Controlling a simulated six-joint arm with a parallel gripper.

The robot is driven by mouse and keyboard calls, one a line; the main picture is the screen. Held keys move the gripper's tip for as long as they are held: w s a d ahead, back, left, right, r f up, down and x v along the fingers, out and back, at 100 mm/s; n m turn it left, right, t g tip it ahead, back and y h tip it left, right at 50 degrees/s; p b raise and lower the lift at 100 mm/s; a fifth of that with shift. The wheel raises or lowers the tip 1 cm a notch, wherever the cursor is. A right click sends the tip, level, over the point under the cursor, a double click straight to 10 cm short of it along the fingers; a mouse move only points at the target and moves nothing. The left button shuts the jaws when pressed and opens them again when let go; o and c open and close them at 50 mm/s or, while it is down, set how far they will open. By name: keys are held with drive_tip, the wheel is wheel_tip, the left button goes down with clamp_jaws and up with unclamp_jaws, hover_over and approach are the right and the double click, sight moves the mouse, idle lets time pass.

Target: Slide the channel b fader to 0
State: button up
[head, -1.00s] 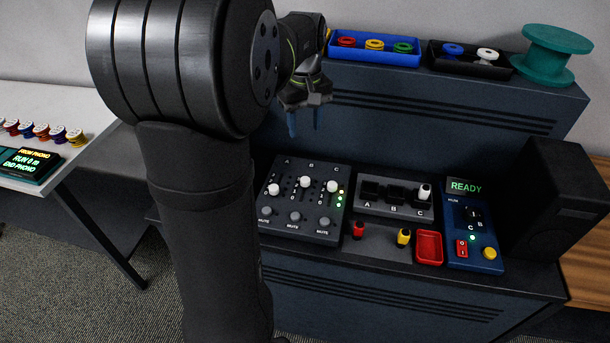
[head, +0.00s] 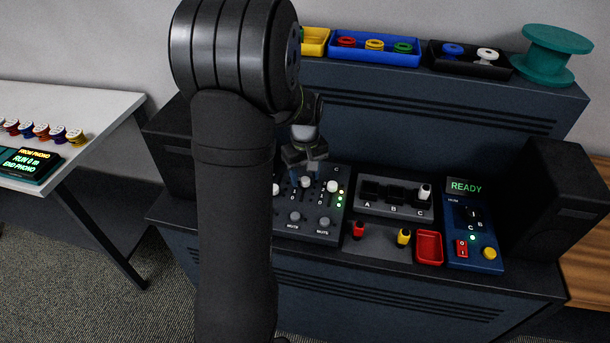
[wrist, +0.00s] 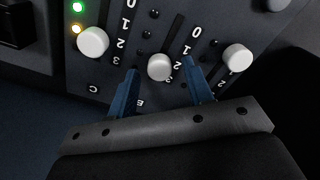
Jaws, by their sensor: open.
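The channel B fader knob (wrist: 159,67) is a round white cap in the middle of the wrist view. It sits around the 2 mark, away from the 0 end, though the slant makes the exact setting hard to read. My gripper (wrist: 160,69) is open, with one blue finger on each side of the knob and a gap at both sides. In the head view my gripper (head: 307,176) is over the fader panel (head: 332,225), with the B knob (head: 305,182) between its fingertips. My arm hides the panel's left part.
The white knobs of channel C (wrist: 92,42) and channel A (wrist: 237,57) flank the fingers. Mute buttons (head: 295,216) lie on the panel's near side. A grey socket block (head: 394,208) stands to the right, beside a blue panel reading READY (head: 465,186).

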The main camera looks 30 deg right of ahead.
drive_tip(key=shift+f, duration=0.3)
clamp_jaws()
drive_tip(key=shift+s+a, duration=1.8)
unclamp_jaws()
drive_tip(key=shift+r, duration=0.15)
